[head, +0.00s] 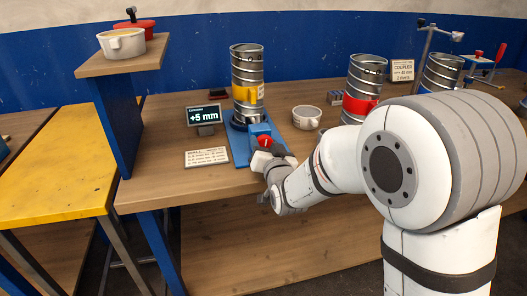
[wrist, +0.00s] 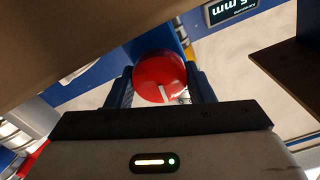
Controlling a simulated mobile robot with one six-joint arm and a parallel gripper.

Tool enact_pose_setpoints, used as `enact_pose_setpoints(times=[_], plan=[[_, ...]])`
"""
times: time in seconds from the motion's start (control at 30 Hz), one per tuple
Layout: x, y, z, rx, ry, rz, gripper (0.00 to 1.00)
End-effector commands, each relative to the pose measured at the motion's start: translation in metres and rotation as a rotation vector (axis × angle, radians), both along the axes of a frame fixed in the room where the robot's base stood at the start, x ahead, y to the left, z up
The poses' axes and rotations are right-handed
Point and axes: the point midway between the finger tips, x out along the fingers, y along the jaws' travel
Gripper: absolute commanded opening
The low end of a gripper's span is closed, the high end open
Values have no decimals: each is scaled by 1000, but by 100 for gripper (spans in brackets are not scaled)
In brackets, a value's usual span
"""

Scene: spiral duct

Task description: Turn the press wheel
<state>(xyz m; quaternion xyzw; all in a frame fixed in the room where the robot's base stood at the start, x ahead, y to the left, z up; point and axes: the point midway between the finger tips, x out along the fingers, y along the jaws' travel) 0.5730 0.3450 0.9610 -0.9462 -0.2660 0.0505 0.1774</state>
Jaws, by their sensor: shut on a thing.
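The red press wheel (wrist: 158,77) with a white mark sits between the two fingers of my gripper (wrist: 160,88) in the wrist view. My gripper is shut on it. In the head view the red wheel (head: 264,142) shows just above my gripper (head: 265,155), at the front of the blue press base (head: 240,149). A spiral duct with a yellow band (head: 247,85) stands upright on the press. A small display (head: 204,115) left of it reads +5 mm.
A printed card (head: 206,156) lies left of the press. Ducts with a red band (head: 361,103) and a blue band (head: 440,75) stand further right. A raised wooden shelf (head: 125,58) holds pots at the left.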

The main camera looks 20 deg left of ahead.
Motion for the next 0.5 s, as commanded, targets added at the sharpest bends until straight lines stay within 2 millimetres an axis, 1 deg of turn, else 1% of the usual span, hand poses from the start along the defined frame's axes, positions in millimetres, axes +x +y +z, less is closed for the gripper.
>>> enact_pose_setpoints(times=[0.03,0.3,0.5], plan=[[-1,1,-5,29,12,4,25],[0,0,-5,191,112,2,25],[0,0,-4,282,168,3,25]])
